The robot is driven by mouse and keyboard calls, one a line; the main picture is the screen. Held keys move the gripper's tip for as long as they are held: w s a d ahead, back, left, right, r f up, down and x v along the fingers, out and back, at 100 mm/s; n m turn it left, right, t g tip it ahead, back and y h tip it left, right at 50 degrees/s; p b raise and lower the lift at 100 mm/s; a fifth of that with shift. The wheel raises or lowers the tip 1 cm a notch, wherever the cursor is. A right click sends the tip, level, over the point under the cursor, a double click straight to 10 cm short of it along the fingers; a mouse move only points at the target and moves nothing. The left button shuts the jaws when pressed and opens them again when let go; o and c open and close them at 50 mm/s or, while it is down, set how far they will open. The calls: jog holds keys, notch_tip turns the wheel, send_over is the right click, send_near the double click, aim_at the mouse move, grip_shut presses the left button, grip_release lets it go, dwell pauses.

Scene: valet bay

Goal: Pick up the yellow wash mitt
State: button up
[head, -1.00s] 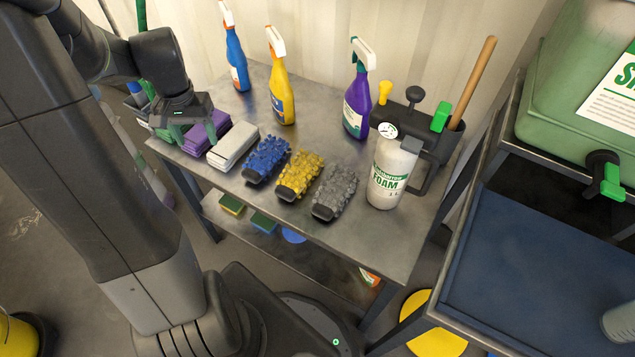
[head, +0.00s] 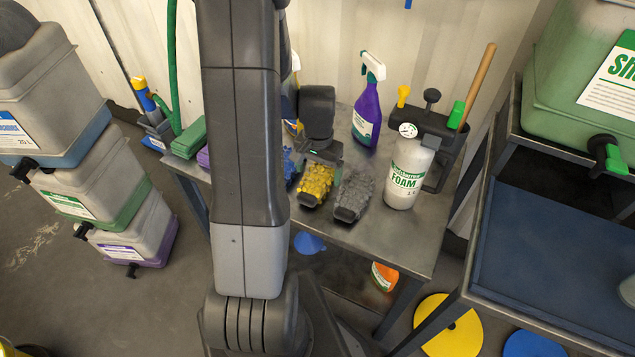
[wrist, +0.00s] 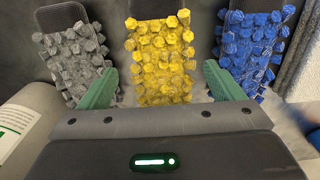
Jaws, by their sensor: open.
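The yellow wash mitt (head: 316,181) lies on the metal table between a grey mitt (head: 355,192) and a blue mitt (head: 289,167). In the wrist view the yellow mitt (wrist: 160,60) is centred, knobbly, with a dark cuff at its far end. My gripper (wrist: 160,88) is open, with one green finger on each side of the yellow mitt. I cannot tell whether the fingers touch it. In the head view my gripper (head: 322,158) is over the rear of the mitt and hides part of it.
The grey mitt (wrist: 75,60) and blue mitt (wrist: 252,50) lie close on either side. A foam bottle (head: 405,175) and a purple spray bottle (head: 367,105) stand to the right and behind. A black caddy (head: 440,140) stands at the table's back right.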

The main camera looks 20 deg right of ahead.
aim_at(317, 177)
jog(key=shift+a+f, duration=0.15)
jog(key=shift+f, duration=1.5)
jog(key=c, duration=1.1)
jog(key=shift+r, duration=0.15)
notch_tip(317, 177, up, 10)
jog(key=shift+f, duration=0.1)
